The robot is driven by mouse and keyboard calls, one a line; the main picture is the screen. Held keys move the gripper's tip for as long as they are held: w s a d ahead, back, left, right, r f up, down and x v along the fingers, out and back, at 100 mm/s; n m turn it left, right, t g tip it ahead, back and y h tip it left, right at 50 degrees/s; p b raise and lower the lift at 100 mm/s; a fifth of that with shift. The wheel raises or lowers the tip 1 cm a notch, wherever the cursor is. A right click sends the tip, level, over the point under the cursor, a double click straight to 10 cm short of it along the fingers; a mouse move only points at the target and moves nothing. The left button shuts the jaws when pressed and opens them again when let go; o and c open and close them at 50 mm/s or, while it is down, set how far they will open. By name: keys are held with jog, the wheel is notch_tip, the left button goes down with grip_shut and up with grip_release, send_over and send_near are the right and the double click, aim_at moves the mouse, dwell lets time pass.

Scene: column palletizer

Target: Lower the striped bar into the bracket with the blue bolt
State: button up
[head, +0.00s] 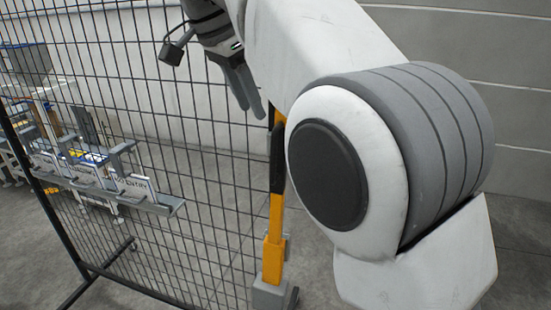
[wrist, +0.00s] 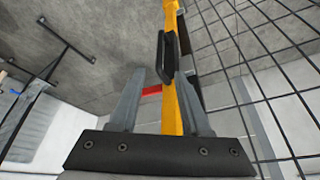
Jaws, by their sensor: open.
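My gripper (head: 252,111) is at the top of the head view, pointing down, with its fingers open. In the wrist view my gripper (wrist: 160,72) has a yellow post (wrist: 170,115) showing between its fingers, with no clear sign of contact. I cannot make out a striped bar in either view. Grey brackets (head: 118,160) stand on a ledge at the left of the head view, far from my gripper. White labels are on them, one seeming to read "ENTRY" (head: 134,187). A small blue patch (head: 82,155) shows there; I cannot tell whether it is a bolt.
A dark mesh fence (head: 190,200) spans the left and middle. The yellow post (head: 275,225) with a black handle (head: 277,155) stands on a grey foot just below my gripper. A small red piece (wrist: 152,90) shows beside it. Bare floor (head: 525,240) lies at the right.

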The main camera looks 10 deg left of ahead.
jog(key=b, duration=0.1)
send_near(273, 179)
jog(key=w+f, duration=0.1)
jog(key=w+d+f, duration=0.1)
jog(key=f, duration=0.1)
jog(key=w+d+f, duration=0.1)
jog(key=shift+w+d+f, duration=0.2)
jog(key=shift+w+f, duration=0.05)
jog(key=shift+w, duration=0.1)
grip_shut()
dwell(1.1)
